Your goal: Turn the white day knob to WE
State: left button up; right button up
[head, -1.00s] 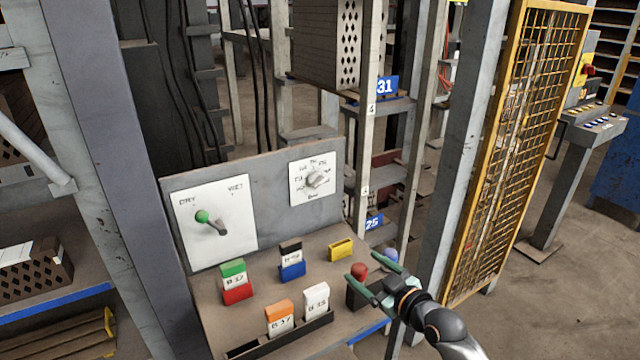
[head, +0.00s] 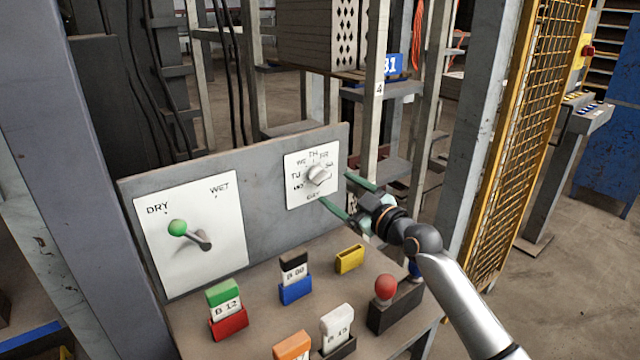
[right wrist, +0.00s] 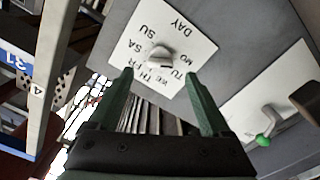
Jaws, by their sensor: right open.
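The white day knob (head: 317,176) sits on a white square plate (head: 296,200) with day letters around it, on the upright grey panel. WE is at the plate's upper left. I cannot tell for sure which day the knob points to. My right gripper (head: 336,188) is open and empty, with green fingers, just in front of the plate's lower right. In the right wrist view the knob (right wrist: 162,57) lies just beyond and between the open fingertips (right wrist: 160,74), and nothing shows touching it. My left gripper is not in view.
A DRY/WET plate with a green-tipped lever (head: 178,228) is left of the day plate. Below, the desk holds coloured card holders, a yellow holder (head: 349,259) and a red button (head: 386,288) on a dark box. A grey post (head: 473,150) stands to the right.

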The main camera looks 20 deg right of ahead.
aim_at(324, 180)
jog(key=shift+b+x, duration=0.3)
jog(key=shift+x, duration=2.95)
grip_shut()
